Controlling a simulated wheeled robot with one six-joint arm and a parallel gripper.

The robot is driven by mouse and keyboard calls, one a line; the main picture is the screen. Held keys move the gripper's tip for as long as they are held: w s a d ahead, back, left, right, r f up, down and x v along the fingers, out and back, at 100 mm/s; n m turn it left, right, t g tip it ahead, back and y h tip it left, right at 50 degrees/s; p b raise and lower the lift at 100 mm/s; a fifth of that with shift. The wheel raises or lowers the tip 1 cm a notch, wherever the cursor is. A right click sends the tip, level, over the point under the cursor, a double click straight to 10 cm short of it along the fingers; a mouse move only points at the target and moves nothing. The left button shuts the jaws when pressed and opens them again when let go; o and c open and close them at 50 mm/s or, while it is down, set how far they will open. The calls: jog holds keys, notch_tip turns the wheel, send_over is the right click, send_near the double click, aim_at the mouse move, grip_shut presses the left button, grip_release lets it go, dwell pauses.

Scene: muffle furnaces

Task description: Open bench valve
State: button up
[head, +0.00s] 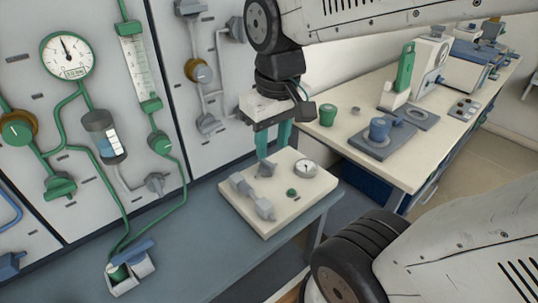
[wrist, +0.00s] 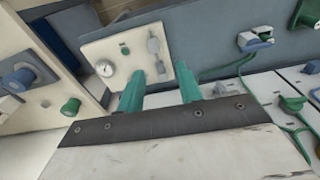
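My gripper (head: 273,147) hangs above a cream panel box on the bench. Its two teal fingers are apart, with nothing between them; they also show apart in the wrist view (wrist: 168,80). The cream panel box (head: 302,197) carries a grey valve (head: 240,184) with pipe fittings, a small round gauge (head: 306,168) and a green knob (head: 291,192). In the wrist view the grey valve (wrist: 153,45) lies beyond the fingertips, partly behind one finger. Another valve, with a blue handle (head: 137,251), sits at the bench's front left. Which one is the bench valve is not marked.
A wall panel with green pipes, a large gauge (head: 67,56) and knobs stands at left. The grey bench (head: 195,250) is clear between the blue-handled valve and the box.

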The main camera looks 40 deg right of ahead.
jog(key=w+d+f, duration=0.2)
jog(key=w, duration=0.3)
jog(key=w+d+f, duration=0.3)
jog(key=w, duration=0.3)
jog(key=g, duration=0.1)
send_over(266, 161)
notch_tip(266, 161, down, 14)
notch_tip(266, 161, down, 7)
jog(key=shift+r, duration=0.1)
jog(key=shift+f, duration=0.55)
grip_shut()
